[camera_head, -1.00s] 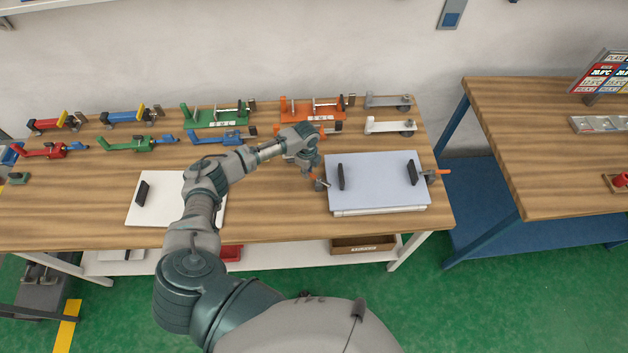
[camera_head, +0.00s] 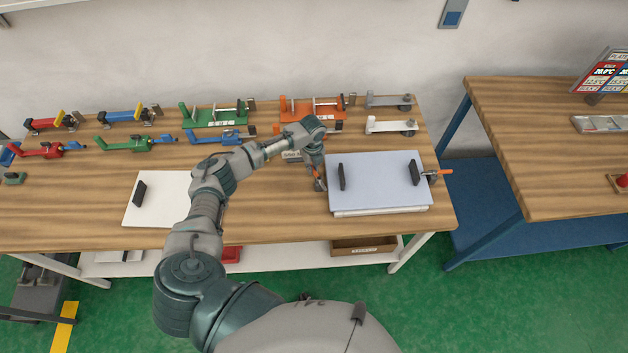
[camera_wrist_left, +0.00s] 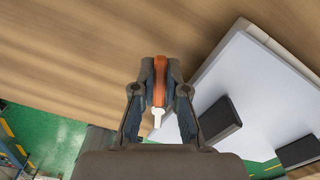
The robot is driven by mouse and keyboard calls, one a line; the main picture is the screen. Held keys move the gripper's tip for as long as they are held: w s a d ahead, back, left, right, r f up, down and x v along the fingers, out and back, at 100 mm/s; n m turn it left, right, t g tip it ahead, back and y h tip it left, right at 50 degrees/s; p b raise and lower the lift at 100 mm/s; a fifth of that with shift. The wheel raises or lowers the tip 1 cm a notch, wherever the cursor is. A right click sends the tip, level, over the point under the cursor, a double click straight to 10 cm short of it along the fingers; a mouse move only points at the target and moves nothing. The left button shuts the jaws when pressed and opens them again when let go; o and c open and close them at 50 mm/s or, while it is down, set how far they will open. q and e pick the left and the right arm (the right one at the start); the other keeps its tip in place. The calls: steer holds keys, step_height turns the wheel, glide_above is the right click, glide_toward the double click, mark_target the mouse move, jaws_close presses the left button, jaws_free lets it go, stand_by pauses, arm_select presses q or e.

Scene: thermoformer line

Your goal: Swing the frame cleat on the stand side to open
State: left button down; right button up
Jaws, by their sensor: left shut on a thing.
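The frame (camera_head: 380,210) is a flat white plate stack with a pale blue-grey top sheet and two black grips, lying on the wooden table. A cleat with an orange handle (camera_wrist_left: 160,75) sits at its left edge. My left gripper (camera_head: 319,177) is at that cleat, pointing down. In the left wrist view my left gripper (camera_wrist_left: 160,68) is shut on the orange handle, one finger on each side, with a pale pin showing below it. The cleat's base is mostly hidden by the gripper. A second orange-handled cleat (camera_head: 440,172) sits at the frame's right edge, its handle pointing right. My right gripper is not in view.
A white board (camera_head: 152,212) with a black grip lies left of my arm. Several coloured clamps, such as a green one (camera_head: 213,117) and an orange one (camera_head: 312,110), stand along the back. A second table (camera_head: 550,150) stands right, across a gap.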

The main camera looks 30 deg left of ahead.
arm_select(q)
steer(key=shift+w+d+m, duration=0.15)
steer(key=shift+w+m, duration=0.1)
steer(key=shift+m, duration=0.35)
steer(key=m, duration=0.1)
steer(key=d+m+b, duration=0.1)
steer(key=shift+w+m, duration=0.4)
steer(key=c, duration=1.1)
jaws_free()
steer(key=shift+c, duration=0.2)
step_height(320, 180, up, 12)
steer(key=shift+f, duration=0.1)
